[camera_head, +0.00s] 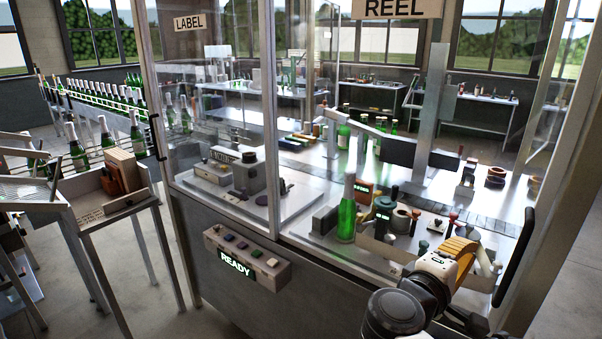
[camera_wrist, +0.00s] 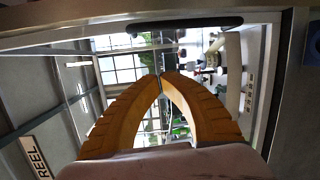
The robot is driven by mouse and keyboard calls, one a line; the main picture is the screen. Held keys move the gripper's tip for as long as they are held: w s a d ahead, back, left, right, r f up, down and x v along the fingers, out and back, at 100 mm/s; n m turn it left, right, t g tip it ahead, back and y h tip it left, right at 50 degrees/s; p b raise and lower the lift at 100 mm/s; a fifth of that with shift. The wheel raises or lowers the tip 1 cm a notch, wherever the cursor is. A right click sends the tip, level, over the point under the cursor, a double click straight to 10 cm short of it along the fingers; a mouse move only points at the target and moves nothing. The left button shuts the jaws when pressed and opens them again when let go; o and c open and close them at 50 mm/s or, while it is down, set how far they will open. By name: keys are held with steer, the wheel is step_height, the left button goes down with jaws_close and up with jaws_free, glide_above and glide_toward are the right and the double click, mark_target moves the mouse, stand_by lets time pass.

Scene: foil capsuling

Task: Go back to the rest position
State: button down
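My gripper (camera_head: 466,246) shows in the head view at the lower right, by the open side of the glazed cabinet, in front of the bench tools. Its orange fingers also show in the wrist view (camera_wrist: 160,76), where their tips meet and nothing is seen held between them. A dark door handle (camera_head: 515,257) is just right of my gripper in the head view. A dark bar that looks like this handle crosses the top of the wrist view (camera_wrist: 185,25), beyond the fingertips.
A green bottle (camera_head: 347,212) stands upright on the bench, left of my gripper. Stamps and rolls (camera_head: 400,218) crowd the bench between them. A button box (camera_head: 246,258) reading READY is on the cabinet front. Open floor (camera_head: 575,290) lies at the lower right.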

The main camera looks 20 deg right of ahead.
steer(key=a+f+m+y+b, duration=0.25)
steer(key=a+f+y, duration=0.2)
steer(key=f, duration=0.55)
steer(key=a+f+m+y+b, duration=0.1)
steer(key=a+f+y, duration=0.3)
steer(key=a, duration=0.6)
steer(key=a+f+m+y+b, duration=0.2)
steer(key=a+f+y+b, duration=0.2)
steer(key=a+y, duration=0.3)
steer(key=a+f, duration=0.1)
steer(key=a, duration=0.2)
steer(key=shift+f+t, duration=0.3)
